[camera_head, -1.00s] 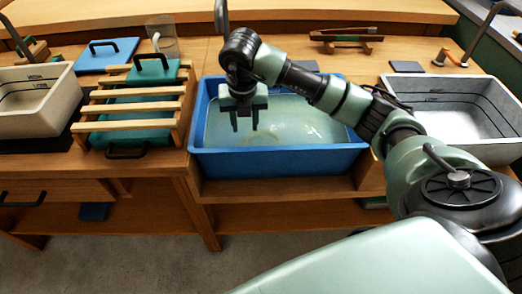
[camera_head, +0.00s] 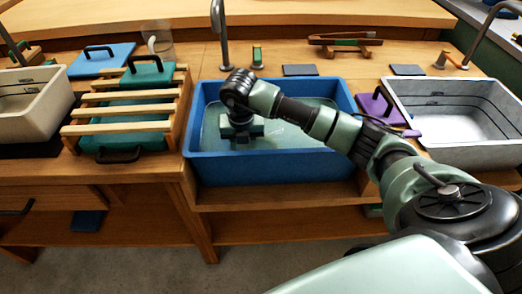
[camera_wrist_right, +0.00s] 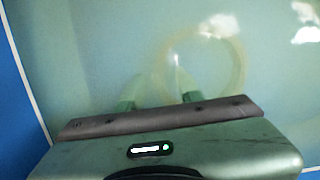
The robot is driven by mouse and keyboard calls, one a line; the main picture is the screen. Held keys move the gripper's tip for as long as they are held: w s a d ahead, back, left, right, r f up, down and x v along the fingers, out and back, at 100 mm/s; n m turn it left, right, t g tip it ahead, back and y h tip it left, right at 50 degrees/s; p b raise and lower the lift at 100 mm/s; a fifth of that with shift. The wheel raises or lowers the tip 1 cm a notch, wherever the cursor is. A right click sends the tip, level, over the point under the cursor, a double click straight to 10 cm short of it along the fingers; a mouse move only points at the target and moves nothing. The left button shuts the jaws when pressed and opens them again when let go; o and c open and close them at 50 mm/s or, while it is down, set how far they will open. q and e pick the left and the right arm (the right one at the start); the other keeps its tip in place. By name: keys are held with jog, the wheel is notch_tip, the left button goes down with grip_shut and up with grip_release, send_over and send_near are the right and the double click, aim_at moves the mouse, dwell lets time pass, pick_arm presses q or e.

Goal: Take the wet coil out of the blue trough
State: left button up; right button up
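The blue trough (camera_head: 275,165) stands at the middle of the bench and holds greenish, cloudy water. In the right wrist view the coil (camera_wrist_right: 241,75) shows as a faint pale ring under the water. My right gripper (camera_head: 243,140) is lowered into the trough, at its left part. In the right wrist view its two fingertips (camera_wrist_right: 160,95) are apart, with the coil's near-left edge appearing to pass between them. Whether they touch the coil is unclear. In the head view my arm and the water hide the coil. My left gripper is not in view.
A wooden slatted rack (camera_head: 125,112) with teal boards stands left of the trough. A pale basin (camera_head: 30,105) is at far left and a grey basin (camera_head: 460,120) at right. A tap (camera_head: 219,35) rises behind the trough. A purple board (camera_head: 375,107) lies to its right.

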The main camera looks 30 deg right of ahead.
jog(key=shift+c, duration=0.3)
grip_shut()
jog(key=shift+r, duration=0.1)
